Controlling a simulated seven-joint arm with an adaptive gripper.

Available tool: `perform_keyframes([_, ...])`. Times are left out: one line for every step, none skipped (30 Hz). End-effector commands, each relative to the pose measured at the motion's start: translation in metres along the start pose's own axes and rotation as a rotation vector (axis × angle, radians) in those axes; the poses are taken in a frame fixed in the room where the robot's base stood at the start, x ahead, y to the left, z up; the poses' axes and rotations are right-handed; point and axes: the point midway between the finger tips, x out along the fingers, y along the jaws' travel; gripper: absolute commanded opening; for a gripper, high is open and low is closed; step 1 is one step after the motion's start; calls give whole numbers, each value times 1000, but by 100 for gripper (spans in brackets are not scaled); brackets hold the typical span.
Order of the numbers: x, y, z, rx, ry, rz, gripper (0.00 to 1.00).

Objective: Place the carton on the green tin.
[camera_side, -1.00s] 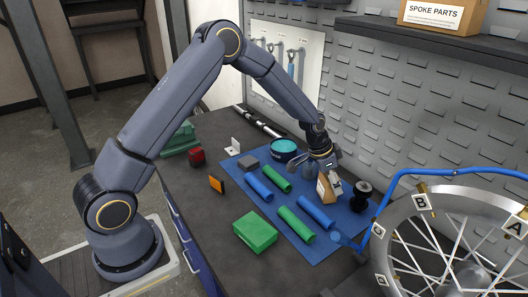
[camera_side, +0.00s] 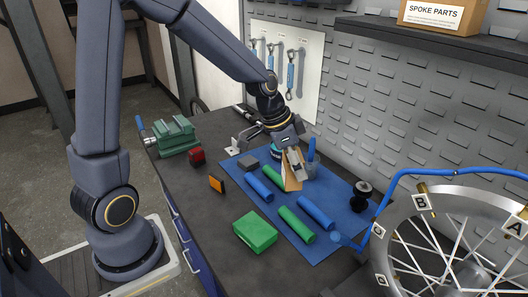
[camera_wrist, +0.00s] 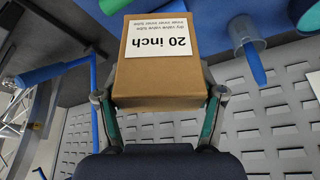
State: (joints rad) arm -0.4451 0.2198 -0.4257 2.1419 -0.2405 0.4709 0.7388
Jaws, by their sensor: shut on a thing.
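The carton (camera_side: 291,178) is a small brown box, tilted, held up over the blue mat. In the wrist view the carton (camera_wrist: 163,77) shows a white label reading "20 inch", upside down. My gripper (camera_side: 294,160) is shut on the carton, with one finger on each side in the wrist view (camera_wrist: 160,95). A round tin with a teal-green lid (camera_side: 275,153), which I take as the green tin, stands at the back of the mat. It is just left of my gripper and mostly hidden behind it. Part of it seems to show in the wrist view (camera_wrist: 308,14).
Blue and green rolls lie on the blue mat (camera_side: 325,245). A blue-handled item (camera_side: 311,152) stands upright just right of my gripper. A green box (camera_side: 255,231) lies at the front, a black spool (camera_side: 361,195) at the right. The wheel (camera_side: 460,240) stands far right.

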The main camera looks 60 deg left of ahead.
Motion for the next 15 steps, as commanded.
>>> perform_keyframes([0, 2, 3, 43, -1, 20, 28])
perform_keyframes([0, 4, 5, 78, -1, 36, 28])
perform_keyframes([0, 7, 9, 131, -1, 59, 28])
perform_keyframes([1, 10, 12, 179, -2, 80, 28])
perform_keyframes([1, 14, 15, 229, -2, 100, 28])
perform_keyframes([1, 19, 20, 300, -2, 130, 28])
perform_keyframes([1, 22, 25, 355, -1, 154, 28])
perform_keyframes([0, 26, 29, 414, -1, 178, 28])
perform_keyframes([-1, 31, 36, 493, -1, 211, 28])
perform_keyframes([-2, 35, 42, 556, -1, 237, 28])
perform_keyframes([-3, 39, 47, 617, 0, 263, 28])
perform_keyframes([-5, 44, 54, 700, 0, 296, 28])
perform_keyframes([-7, 48, 60, 757, 0, 319, 28])
perform_keyframes([-9, 52, 65, 812, 0, 341, 28])
perform_keyframes([-11, 56, 71, 878, 0, 368, 28])
